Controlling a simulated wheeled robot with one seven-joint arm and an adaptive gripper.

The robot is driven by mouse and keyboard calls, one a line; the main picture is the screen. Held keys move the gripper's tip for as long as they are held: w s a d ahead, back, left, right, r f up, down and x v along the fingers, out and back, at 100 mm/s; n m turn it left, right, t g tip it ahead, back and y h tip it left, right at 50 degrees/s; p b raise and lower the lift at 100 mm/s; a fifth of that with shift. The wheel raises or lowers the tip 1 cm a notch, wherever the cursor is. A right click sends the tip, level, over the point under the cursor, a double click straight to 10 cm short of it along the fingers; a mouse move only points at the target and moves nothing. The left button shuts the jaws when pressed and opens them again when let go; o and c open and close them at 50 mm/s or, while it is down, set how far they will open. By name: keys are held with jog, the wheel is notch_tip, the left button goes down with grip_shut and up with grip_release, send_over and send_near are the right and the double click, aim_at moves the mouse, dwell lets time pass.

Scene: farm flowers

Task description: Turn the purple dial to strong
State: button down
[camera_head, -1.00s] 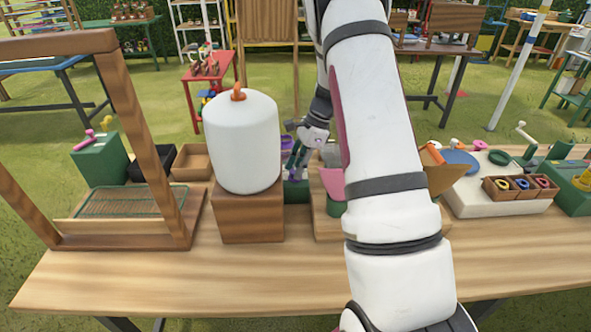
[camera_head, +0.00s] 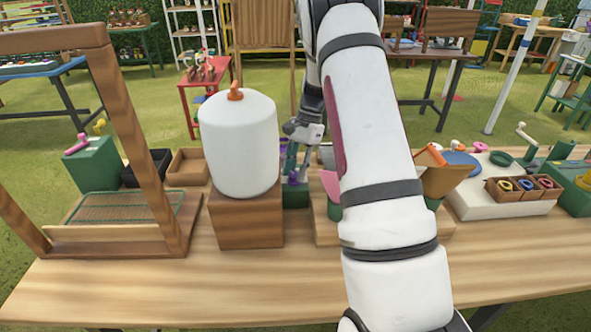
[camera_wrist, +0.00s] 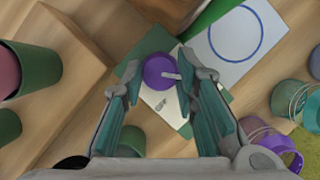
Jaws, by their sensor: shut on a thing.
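In the head view my gripper (camera_head: 293,165) points down between the white tank and my arm. A bit of purple (camera_head: 294,179) shows at its fingertips, above a green base. My arm hides much of what lies to the right.
A white tank (camera_head: 240,143) on a wooden block stands close left of my gripper. In the wrist view, green pots (camera_wrist: 38,70) are at left and wire-wrapped pots (camera_wrist: 290,100) at right. The front tabletop is clear.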

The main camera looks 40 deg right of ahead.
jog(key=c, duration=1.5)
grip_release()
jog(key=shift+c, duration=0.2)
jog(key=v, duration=1.2)
jog(key=shift+s, duration=0.1)
